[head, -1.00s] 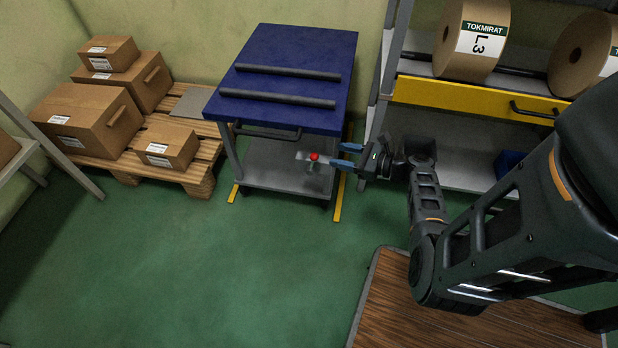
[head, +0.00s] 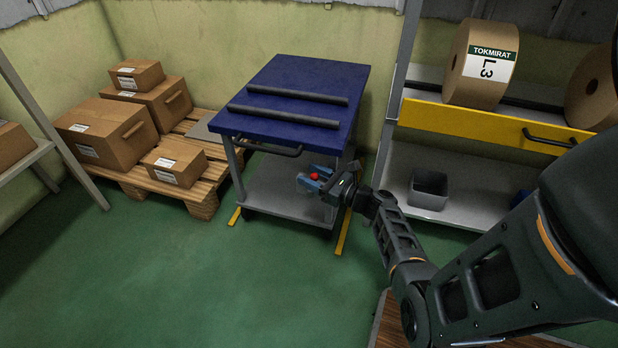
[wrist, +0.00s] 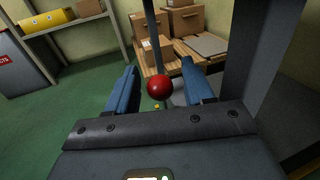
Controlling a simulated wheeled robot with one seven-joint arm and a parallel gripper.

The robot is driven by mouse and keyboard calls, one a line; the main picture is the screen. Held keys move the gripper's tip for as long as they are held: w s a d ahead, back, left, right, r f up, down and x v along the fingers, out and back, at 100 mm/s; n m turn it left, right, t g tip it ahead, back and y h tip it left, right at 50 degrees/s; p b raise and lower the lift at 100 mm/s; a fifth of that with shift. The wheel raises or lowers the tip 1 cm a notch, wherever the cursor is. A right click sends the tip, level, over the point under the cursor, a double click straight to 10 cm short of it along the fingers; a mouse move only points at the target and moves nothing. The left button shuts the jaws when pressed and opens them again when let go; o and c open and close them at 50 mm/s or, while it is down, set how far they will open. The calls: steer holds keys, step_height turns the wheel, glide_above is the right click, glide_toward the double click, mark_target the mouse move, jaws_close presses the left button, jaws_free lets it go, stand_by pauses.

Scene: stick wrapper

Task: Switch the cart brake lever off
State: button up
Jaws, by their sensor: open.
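The cart (head: 293,95) has a blue top and a grey lower shelf (head: 280,192). Its brake lever has a red ball knob (head: 314,176) on the cart's right front side. In the wrist view the red knob (wrist: 159,88) sits between the two blue fingers of my gripper (wrist: 160,90), with a gap on both sides. In the head view my gripper (head: 316,181) is open around the knob, reaching in from the right. The lever's shaft is mostly hidden behind the knob and fingers.
Two dark bars (head: 289,106) lie on the cart top, and a handle (head: 268,148) runs along its front edge. A pallet (head: 197,200) with boxes stands left. A shelf rack with a grey bin (head: 428,189) stands right. The green floor in front is clear.

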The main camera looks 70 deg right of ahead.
steer(key=shift+w+d, duration=0.1)
steer(key=shift+w, duration=0.5)
jaws_close()
stand_by(0.3)
